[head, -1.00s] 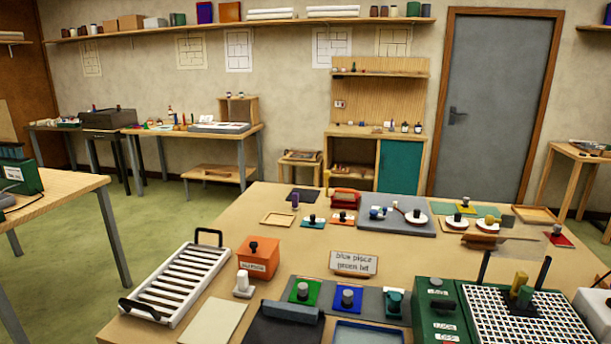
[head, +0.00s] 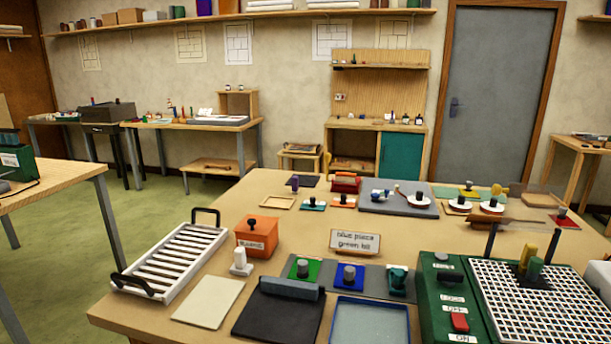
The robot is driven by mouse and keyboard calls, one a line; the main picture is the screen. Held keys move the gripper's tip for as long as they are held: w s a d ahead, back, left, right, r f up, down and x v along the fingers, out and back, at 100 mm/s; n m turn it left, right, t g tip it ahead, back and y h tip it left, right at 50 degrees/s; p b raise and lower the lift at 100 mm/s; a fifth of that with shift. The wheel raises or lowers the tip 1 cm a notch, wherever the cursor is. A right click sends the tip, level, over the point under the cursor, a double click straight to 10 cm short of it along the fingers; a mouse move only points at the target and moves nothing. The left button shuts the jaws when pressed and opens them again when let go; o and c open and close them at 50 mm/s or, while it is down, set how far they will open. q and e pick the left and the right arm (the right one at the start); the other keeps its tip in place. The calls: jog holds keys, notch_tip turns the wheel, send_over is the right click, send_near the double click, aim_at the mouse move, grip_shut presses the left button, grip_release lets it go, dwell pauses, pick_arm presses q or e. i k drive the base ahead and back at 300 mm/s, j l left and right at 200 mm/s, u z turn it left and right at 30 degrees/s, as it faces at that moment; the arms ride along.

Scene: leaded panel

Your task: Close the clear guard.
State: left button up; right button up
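The green machine (head: 436,304) stands at the front right of the table. It has a white grid top (head: 505,310), a red switch (head: 459,322) and labels reading what looks like LOCK, OFF and ON. Two dark upright posts rise at the back of the grid. A faint see-through sheet (head: 541,201) shows behind and above the posts; it looks like the clear guard standing raised, but its edges are hard to make out. A yellow and a green peg-like piece stand on a dark block on the grid. Neither of my grippers is in view.
A white slatted rack (head: 172,262), orange box (head: 256,236), black mat (head: 279,316), blue-rimmed tray (head: 369,322) and a card reading "blue piece green bit" (head: 355,242) are on the table (head: 205,222). Green floor is open at the left.

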aim_at(513, 190)
jog(key=i+j+z, duration=0.2)
jog(key=j, duration=0.15)
jog(key=j+z, duration=0.2)
jog(key=j, duration=0.2)
jog(key=i+j+z, duration=0.2)
jog(key=j, duration=0.2)
jog(key=k, duration=0.1)
